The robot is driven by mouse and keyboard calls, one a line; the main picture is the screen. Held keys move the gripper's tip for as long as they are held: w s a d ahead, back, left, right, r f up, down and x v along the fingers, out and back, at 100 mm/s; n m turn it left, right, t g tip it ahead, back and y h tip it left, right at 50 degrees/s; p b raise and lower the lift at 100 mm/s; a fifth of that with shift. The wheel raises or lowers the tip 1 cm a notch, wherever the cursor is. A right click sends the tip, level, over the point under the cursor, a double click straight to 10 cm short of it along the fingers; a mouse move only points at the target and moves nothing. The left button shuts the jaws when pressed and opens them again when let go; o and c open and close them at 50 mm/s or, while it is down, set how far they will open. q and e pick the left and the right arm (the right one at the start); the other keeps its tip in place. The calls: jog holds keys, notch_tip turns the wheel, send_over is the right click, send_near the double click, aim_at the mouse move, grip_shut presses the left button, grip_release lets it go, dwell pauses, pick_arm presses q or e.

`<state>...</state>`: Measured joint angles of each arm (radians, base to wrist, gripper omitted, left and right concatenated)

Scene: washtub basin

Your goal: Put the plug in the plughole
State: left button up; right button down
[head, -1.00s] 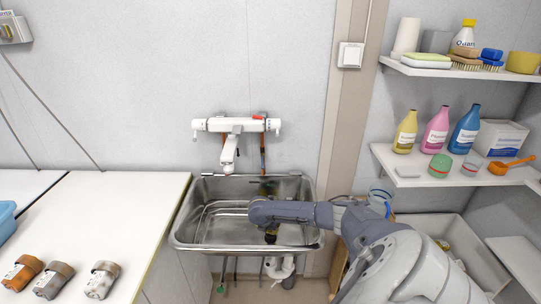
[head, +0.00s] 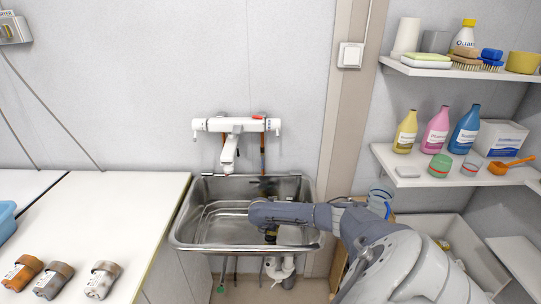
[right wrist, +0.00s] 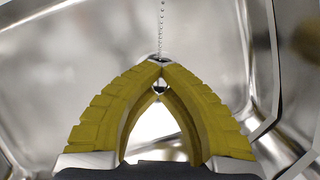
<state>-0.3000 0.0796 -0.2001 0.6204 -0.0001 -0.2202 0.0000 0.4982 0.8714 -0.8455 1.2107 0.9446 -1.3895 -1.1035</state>
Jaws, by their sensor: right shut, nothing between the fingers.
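The steel sink basin (head: 203,238) stands below the white wall tap. My right gripper (head: 271,237) points down into the right half of the basin; its dark arm covers part of it. In the right wrist view its yellow fingers (right wrist: 160,62) meet at the tips, with nothing held between them. A thin bead chain (right wrist: 162,28) runs from the top of that view down to the fingertips. I cannot make out the plug or the plughole in either view. My left gripper is not in view.
The white tap (head: 230,150) overhangs the back of the basin. A white counter (head: 110,215) with several small containers lies to the left. Shelves (head: 450,175) with bottles are on the right. White drain pipework (head: 283,268) shows below the basin.

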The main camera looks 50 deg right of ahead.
jog(key=shift+f, duration=0.7)
jog(key=c, duration=2.1)
grip_release()
jog(key=o, duration=0.6)
jog(key=shift+v, duration=6)
